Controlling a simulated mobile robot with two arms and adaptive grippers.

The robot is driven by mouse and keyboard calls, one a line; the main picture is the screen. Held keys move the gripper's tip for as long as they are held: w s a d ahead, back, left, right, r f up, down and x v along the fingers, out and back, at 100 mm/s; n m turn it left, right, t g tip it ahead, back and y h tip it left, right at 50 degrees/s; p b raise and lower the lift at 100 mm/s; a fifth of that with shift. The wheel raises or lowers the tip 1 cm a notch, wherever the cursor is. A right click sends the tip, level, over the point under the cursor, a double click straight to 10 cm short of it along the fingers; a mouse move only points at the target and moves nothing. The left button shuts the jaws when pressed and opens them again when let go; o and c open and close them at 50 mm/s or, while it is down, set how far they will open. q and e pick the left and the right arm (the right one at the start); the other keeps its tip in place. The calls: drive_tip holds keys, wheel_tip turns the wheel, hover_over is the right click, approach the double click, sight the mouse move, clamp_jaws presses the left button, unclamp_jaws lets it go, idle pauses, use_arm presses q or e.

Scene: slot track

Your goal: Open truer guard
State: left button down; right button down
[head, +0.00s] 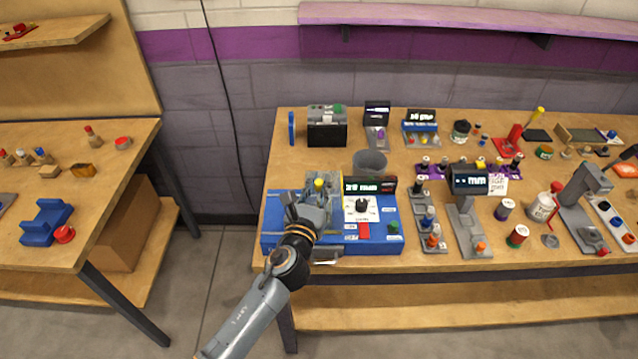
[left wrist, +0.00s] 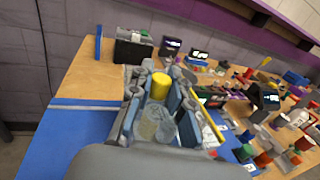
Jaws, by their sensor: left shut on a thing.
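The truer appears to be the blue-based machine (head: 385,246) at the left end of the right-hand bench, with a display, a black dial and a red lever on its panel. My left gripper (head: 316,200) is over the left part of this base. A yellow knob (head: 319,184) shows at its fingertips. In the left wrist view the fingers close around the yellow knob (left wrist: 160,86), with a clear rounded piece (left wrist: 153,124) between them, nearer the camera. The guard's outline is mostly hidden by my gripper, so I cannot tell how far open it is. My right gripper is not in view.
A grey cup (head: 370,163) and a black box (head: 327,128) stand behind the machine. A grey display stand (head: 468,200) and several coloured spools crowd the bench to the right. A gap of bare floor (head: 200,270) separates the left table.

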use_arm(q)
drive_tip(key=shift+a, duration=0.45)
drive_tip(key=a+p, duration=0.1)
drive_tip(key=a, duration=0.7)
drive_tip(key=shift+a+f+p, duration=0.15)
drive_tip(key=shift+a+p, duration=0.15)
drive_tip(key=shift+a, duration=0.05)
drive_tip(key=c, duration=1.2)
unclamp_jaws()
drive_tip(key=shift+s, duration=0.1)
